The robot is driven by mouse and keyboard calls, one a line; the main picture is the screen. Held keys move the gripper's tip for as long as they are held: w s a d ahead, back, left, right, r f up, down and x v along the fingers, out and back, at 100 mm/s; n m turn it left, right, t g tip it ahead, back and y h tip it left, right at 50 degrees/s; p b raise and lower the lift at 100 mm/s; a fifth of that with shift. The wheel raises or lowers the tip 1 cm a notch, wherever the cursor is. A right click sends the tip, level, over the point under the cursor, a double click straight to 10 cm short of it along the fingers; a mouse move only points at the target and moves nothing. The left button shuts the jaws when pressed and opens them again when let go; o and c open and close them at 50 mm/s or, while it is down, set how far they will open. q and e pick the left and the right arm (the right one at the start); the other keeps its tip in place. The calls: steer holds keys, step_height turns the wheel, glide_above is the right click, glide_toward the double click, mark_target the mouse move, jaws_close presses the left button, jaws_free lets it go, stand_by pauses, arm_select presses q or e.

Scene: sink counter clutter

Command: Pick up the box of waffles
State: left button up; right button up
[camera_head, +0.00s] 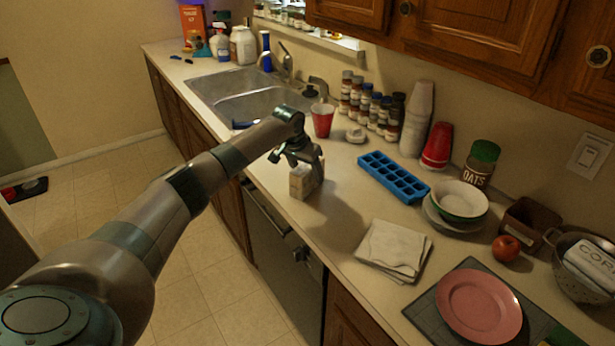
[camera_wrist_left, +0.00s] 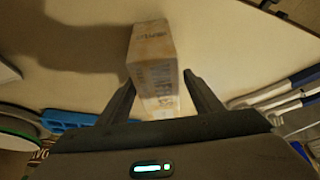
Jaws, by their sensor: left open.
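The box of waffles (camera_head: 299,183) is a small cream carton on the counter near its front edge, right of the sink. In the left wrist view the box (camera_wrist_left: 154,45) shows blurred printing, and its near part sits between my two dark fingers. My left gripper (camera_head: 302,166) is over the box, reaching down at its top. In the wrist view the left gripper (camera_wrist_left: 161,85) is open, with a finger on each side of the box. I cannot tell whether either finger touches it. My right gripper is not in view.
A red cup (camera_head: 322,120) stands behind the box, and a blue ice tray (camera_head: 393,177) lies to its right. Folded cloths (camera_head: 393,250) lie nearer on the counter. The sink (camera_head: 250,98) is to the left. Spice jars line the wall. Counter around the box is clear.

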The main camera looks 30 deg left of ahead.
arm_select(q)
steer(key=shift+c, duration=0.3)
steer(key=c, duration=1.4)
steer(key=shift+r+b, duration=0.1)
steer(key=shift+b, duration=0.25)
steer(key=shift+r, duration=0.3)
step_height(320, 180, up, 4)
steer(key=shift+d+f+b, duration=0.1)
steer(key=shift+d+b, duration=0.05)
steer(key=shift+b, duration=1)
steer(key=s+d+r+b, duration=0.3)
steer(key=s+d+r, duration=0.3)
steer(key=d, duration=0.3)
steer(key=shift+s+d+r, duration=0.2)
steer(key=shift+r, duration=0.3)
